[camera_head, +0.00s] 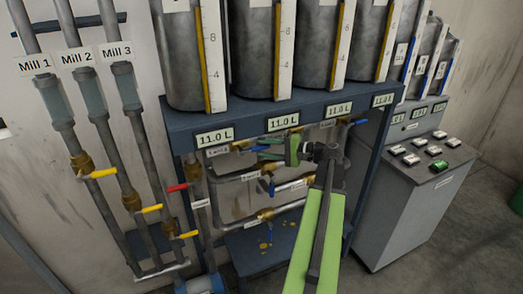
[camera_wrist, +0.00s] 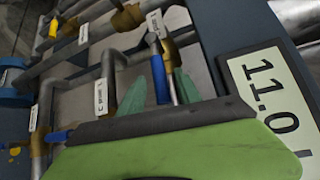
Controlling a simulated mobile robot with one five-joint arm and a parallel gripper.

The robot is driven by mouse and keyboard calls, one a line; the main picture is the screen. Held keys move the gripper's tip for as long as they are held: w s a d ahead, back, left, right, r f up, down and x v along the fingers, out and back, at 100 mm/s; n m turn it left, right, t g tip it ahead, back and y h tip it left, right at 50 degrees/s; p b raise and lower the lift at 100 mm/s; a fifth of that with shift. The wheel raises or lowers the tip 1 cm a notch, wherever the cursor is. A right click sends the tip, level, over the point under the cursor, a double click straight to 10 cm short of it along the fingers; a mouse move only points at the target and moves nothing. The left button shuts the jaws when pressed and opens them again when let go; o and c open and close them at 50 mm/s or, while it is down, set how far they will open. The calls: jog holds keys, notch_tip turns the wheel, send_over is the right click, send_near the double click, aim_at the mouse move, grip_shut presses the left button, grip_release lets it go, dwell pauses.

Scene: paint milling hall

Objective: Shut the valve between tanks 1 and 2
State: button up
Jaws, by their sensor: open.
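My gripper (camera_head: 261,148) is open in front of the pipework under the tanks. In the wrist view its two green fingers (camera_wrist: 158,92) stand either side of a blue valve lever (camera_wrist: 158,76), with the lever's end between them. I cannot tell whether they touch it. Small tags hang on the pipes, but their writing is too small to read, so I cannot tell which valve is the one between tanks 1 and 2. In the head view, a blue lever (camera_head: 271,187) hangs down from a horizontal pipe below the gripper. Another blue lever (camera_head: 265,245) is lower.
A blue tank frame (camera_head: 185,113) carries several level displays (camera_head: 214,137) reading 11.0 L, close to my gripper. A red lever (camera_head: 178,187) and yellow mill levers (camera_head: 103,173) are at left. A control console (camera_head: 400,210) stands at right. Open floor lies in front of it.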

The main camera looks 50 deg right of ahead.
jog(key=shift+x, duration=0.85)
jog(key=shift+s, duration=0.1)
grip_shut()
dwell(0.7)
